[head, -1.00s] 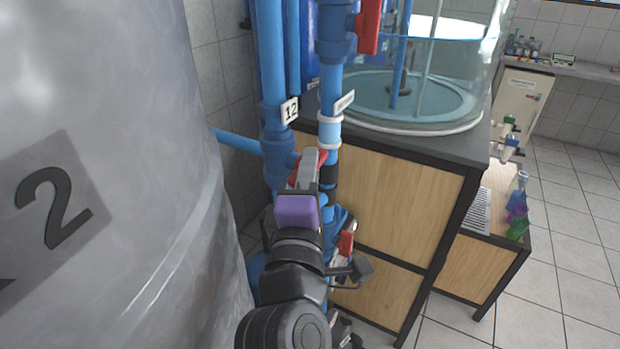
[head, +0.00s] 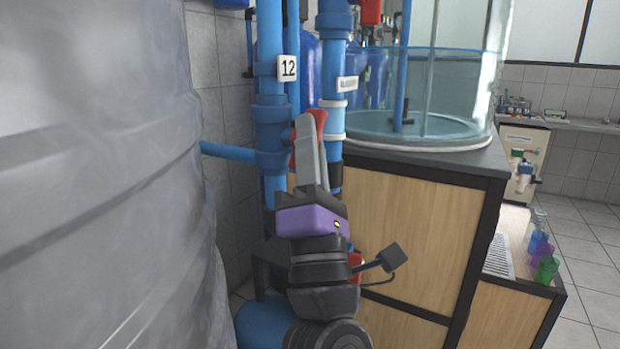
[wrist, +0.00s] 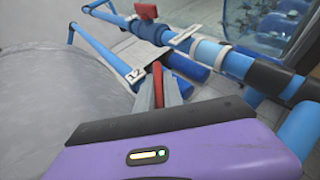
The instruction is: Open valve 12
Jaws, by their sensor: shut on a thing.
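The label 12 (head: 288,68) is on a vertical blue pipe (head: 271,110) left of centre in the head view. It also shows in the wrist view (wrist: 135,75). A red valve handle (head: 319,118) shows just below and right of this label, mostly hidden behind my gripper (head: 307,128). In the wrist view the red handle (wrist: 158,80) stands between the grey fingers. My gripper is shut on this handle, pointing up. The valve body behind it is hidden.
A large grey tank (head: 95,180) fills the left side. A wooden cabinet (head: 400,230) with a clear round tank (head: 420,100) stands to the right. Another red handle (head: 356,262) is partly hidden by my arm. Tiled floor is open at far right.

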